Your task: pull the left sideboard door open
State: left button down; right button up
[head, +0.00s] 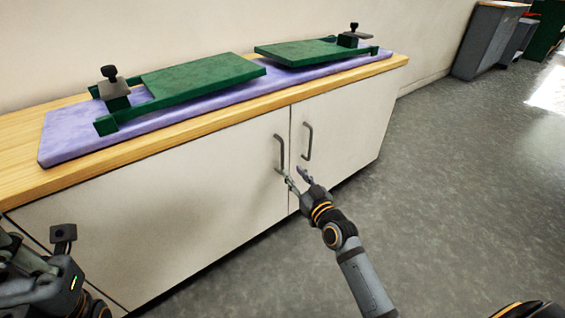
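The left sideboard door (190,195) is a wide white panel that looks closed, level with the door beside it. Its grey bar handle (281,152) stands upright near its right edge. My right gripper (295,174) is just below this handle, in front of the seam between the doors. Its fingers are spread with nothing visible between them. One fingertip overlaps the handle's lower end in the picture; I cannot tell if they touch. My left arm shows in the lower left corner, and its fingers cannot be made out clearly.
The right door (345,125) has its own handle (307,141) close by. On the wooden top (20,150) lies a purple mat (65,140) with two green boards (200,78) (300,52) and dark-knobbed clamps. Grey floor (460,170) is clear to the right.

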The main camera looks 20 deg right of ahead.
aim_at(283, 160)
jog(key=w+b, duration=0.1)
jog(key=w, duration=0.1)
jog(key=w+a, duration=0.1)
jog(key=w, duration=0.2)
jog(key=w+b, duration=0.1)
jog(key=w, duration=0.2)
jog(key=shift+a+f+b, duration=0.15)
jog(key=shift+f+b, duration=0.05)
jog(key=shift+b, duration=0.15)
jog(key=shift+w+r, duration=0.1)
jog(key=shift+w, duration=0.45)
jog(key=shift+c, duration=0.4)
grip_shut()
